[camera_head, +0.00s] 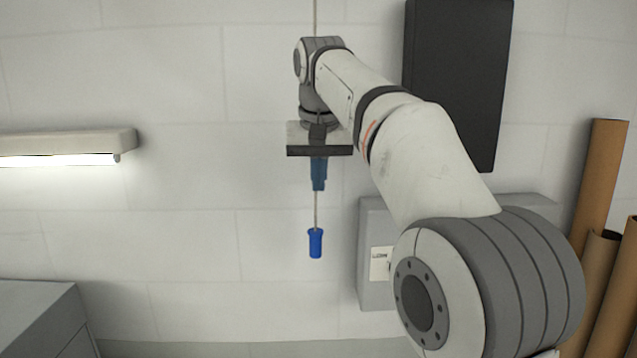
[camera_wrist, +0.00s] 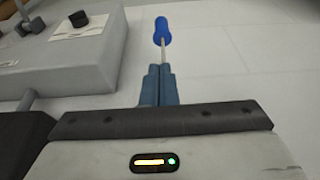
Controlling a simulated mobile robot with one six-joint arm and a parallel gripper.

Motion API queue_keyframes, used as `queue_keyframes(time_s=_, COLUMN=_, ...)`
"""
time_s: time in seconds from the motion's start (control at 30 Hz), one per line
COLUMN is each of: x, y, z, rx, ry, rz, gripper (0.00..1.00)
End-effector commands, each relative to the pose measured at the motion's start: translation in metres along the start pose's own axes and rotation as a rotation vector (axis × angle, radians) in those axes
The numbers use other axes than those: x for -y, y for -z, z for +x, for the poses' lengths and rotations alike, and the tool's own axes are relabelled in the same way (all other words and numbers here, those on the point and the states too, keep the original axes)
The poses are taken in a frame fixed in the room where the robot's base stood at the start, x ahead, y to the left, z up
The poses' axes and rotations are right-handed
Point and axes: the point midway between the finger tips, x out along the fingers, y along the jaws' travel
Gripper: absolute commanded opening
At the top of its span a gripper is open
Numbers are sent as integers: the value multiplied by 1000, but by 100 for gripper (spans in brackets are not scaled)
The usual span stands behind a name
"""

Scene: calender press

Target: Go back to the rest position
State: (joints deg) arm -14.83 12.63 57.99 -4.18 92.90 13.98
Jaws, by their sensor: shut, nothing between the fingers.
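My gripper (camera_head: 319,188) hangs from my bent arm in front of the wall, its blue fingers pointing down. The fingers are closed together with nothing between them; they also show in the wrist view (camera_wrist: 158,72). A blue pull handle (camera_head: 315,243) hangs on a thin cord just below the fingertips in the head view. The cord runs down from above, partly hidden behind my arm and gripper. In the wrist view the blue handle (camera_wrist: 162,31) shows beyond the fingertips, apart from them.
A lit lamp (camera_head: 65,145) is on the wall at left. A dark panel (camera_head: 460,75) and a grey box (camera_head: 372,285) are behind my arm. Cardboard tubes (camera_head: 601,180) stand at right. A grey cabinet (camera_head: 35,315) is at lower left.

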Motion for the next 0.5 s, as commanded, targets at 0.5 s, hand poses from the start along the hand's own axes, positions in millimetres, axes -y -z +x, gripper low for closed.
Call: queue_keyframes(time_s=0.5, x=-45, y=-74, z=54, rx=0, ry=-2, rz=-8, gripper=0)
